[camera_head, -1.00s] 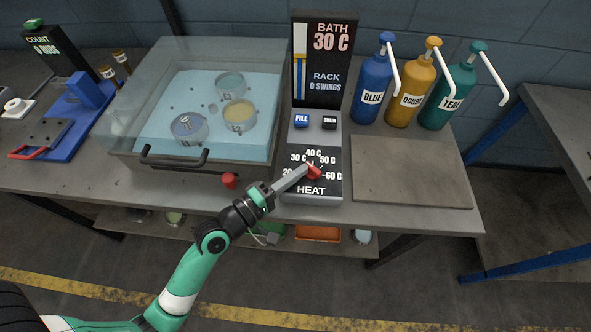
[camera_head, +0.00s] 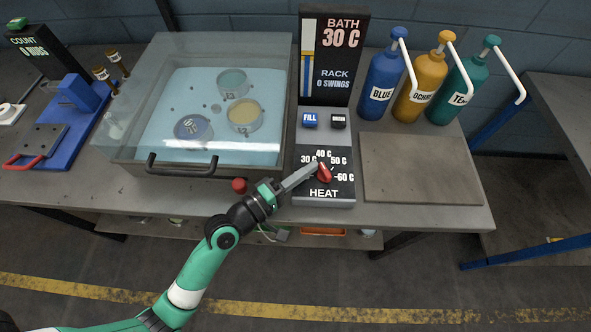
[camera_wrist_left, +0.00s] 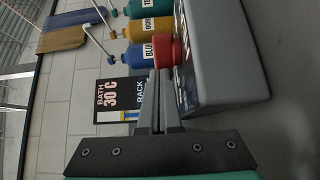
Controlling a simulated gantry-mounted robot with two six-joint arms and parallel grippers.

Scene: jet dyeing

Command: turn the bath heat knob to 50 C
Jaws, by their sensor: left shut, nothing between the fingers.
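The red heat knob (camera_head: 325,174) sits on the dark HEAT dial at the front of the grey control box (camera_head: 312,203). Dial marks such as 30 C, 40 C, 50 C and 60 C surround it; its exact setting is too small to read. The bath display (camera_head: 333,40) reads 30 C. My left gripper (camera_head: 315,168) is shut and empty, its tips at the knob's upper left, partly covering the dial. In the left wrist view the fingertips (camera_wrist_left: 158,74) are right beside the red knob (camera_wrist_left: 166,50); I cannot tell whether they touch it.
The FILL button (camera_head: 310,120) and a dark button (camera_head: 338,122) are above the dial. The glass-covered bath (camera_head: 150,165) stands left, with a red knob (camera_head: 239,185) near its front. A bare board (camera_head: 420,170) lies right, below the blue, ochre and teal bottles.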

